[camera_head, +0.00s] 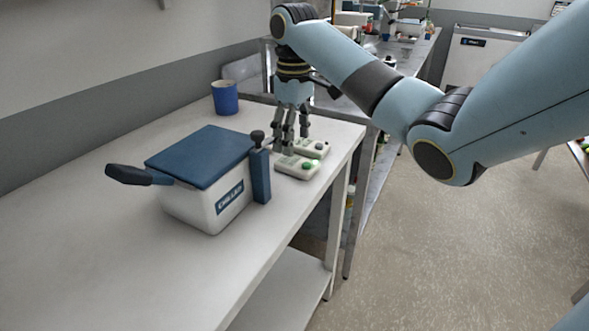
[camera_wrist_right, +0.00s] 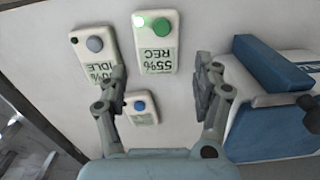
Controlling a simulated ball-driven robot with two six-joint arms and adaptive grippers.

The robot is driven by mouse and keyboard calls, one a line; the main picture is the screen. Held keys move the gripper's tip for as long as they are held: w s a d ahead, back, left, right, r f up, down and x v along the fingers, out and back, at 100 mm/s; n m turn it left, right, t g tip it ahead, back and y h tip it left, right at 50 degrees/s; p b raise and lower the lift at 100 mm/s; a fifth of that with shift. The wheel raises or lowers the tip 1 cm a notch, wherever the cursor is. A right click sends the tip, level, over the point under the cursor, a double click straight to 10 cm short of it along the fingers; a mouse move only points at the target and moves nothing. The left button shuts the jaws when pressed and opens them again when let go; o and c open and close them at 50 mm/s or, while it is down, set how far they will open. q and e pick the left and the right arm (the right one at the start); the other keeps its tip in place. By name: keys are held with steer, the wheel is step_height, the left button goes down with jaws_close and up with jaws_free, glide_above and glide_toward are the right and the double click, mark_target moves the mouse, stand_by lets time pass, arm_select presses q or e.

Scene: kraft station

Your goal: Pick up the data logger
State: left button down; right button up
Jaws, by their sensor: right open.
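Several small pale boxes that look like data loggers lie on the white table. In the right wrist view, one with a green button reads "55% REC" (camera_wrist_right: 156,52), one with a grey button reads "IDLE" (camera_wrist_right: 97,58), and one has a blue button (camera_wrist_right: 140,108). In the head view, a logger with a green button (camera_head: 297,167) lies nearest, with another (camera_head: 312,148) just behind it. My right gripper (camera_head: 288,148) points down, open, beside them. In the wrist view its open fingers (camera_wrist_right: 162,88) straddle bare table, with the blue-button box near the left finger. My left gripper is out of view.
A white cooler box (camera_head: 190,209) with a blue lid and black handle stands left of the loggers, close to my right gripper. A blue cup (camera_head: 224,97) stands farther back. The table edge is near the loggers' right side. The front table surface is clear.

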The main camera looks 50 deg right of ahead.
mark_target(294, 161)
steer(key=f, duration=0.5)
steer(key=shift+w+d+f, duration=0.2)
steer(key=shift+f, duration=0.35)
steer(key=shift+c, duration=1.6)
steer(key=c, duration=0.6)
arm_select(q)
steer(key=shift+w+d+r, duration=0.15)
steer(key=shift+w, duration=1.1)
arm_select(e)
steer(key=shift+c, duration=0.2)
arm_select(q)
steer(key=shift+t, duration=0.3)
arm_select(e)
steer(key=shift+r, duration=0.1)
